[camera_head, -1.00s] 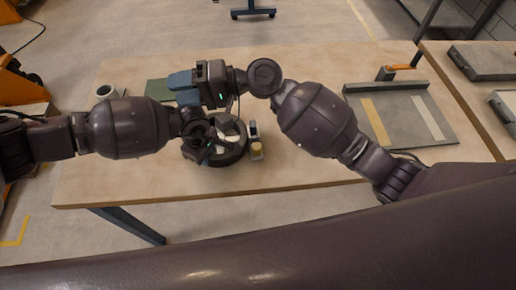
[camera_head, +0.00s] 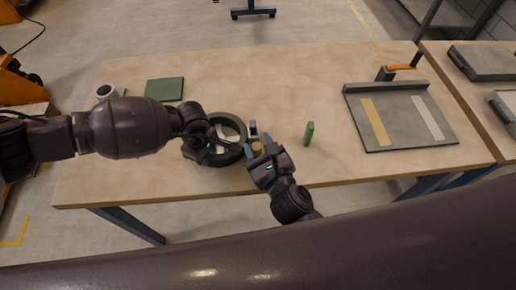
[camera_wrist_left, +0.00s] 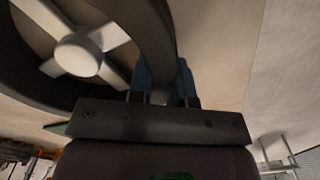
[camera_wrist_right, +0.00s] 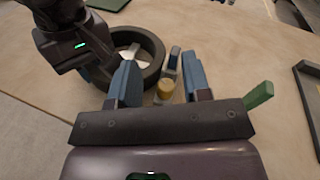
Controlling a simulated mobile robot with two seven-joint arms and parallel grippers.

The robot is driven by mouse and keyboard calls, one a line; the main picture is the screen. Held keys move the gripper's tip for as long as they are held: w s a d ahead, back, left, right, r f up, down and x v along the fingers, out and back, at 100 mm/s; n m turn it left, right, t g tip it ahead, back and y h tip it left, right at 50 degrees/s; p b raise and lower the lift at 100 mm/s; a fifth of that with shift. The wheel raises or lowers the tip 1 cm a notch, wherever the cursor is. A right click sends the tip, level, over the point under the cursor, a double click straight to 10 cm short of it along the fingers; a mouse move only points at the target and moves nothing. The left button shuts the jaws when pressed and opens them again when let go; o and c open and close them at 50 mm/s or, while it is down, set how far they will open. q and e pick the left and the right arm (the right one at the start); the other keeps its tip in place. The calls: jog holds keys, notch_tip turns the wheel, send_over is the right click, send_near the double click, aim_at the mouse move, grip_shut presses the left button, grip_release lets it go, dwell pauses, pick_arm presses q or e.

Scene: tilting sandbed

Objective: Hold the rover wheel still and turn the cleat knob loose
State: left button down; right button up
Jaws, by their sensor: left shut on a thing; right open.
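The dark rover wheel (camera_head: 240,125) with pale spokes lies on the table; its rim (camera_wrist_left: 155,40) and hub fill the upper left of the left wrist view. My left gripper (camera_head: 213,148) is shut on the wheel's rim at its near side; its blue fingers (camera_wrist_left: 165,82) partly hide behind the rim. The yellowish cleat knob (camera_head: 257,147) stands just right of the wheel, and it also shows in the right wrist view (camera_wrist_right: 165,89). My right gripper (camera_wrist_right: 163,82) is open, its blue fingers on either side of the knob with gaps; contact is not visible.
A small grey-blue post (camera_wrist_right: 173,66) stands beside the knob. A green block (camera_head: 308,133) stands upright to the right. A grey striped board (camera_head: 400,115) is at right.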

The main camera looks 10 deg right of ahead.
aim_at(258, 149)
jog(key=s+d+f+m+g+h, duration=0.1)
jog(key=s+f+m+g+h, duration=0.2)
jog(key=s+f+m, duration=0.25)
jog(key=x, duration=1)
jog(key=shift+w+d+r, duration=0.1)
jog(key=shift+w+d, duration=0.1)
jog(key=shift+w, duration=0.25)
jog(key=c, duration=0.7)
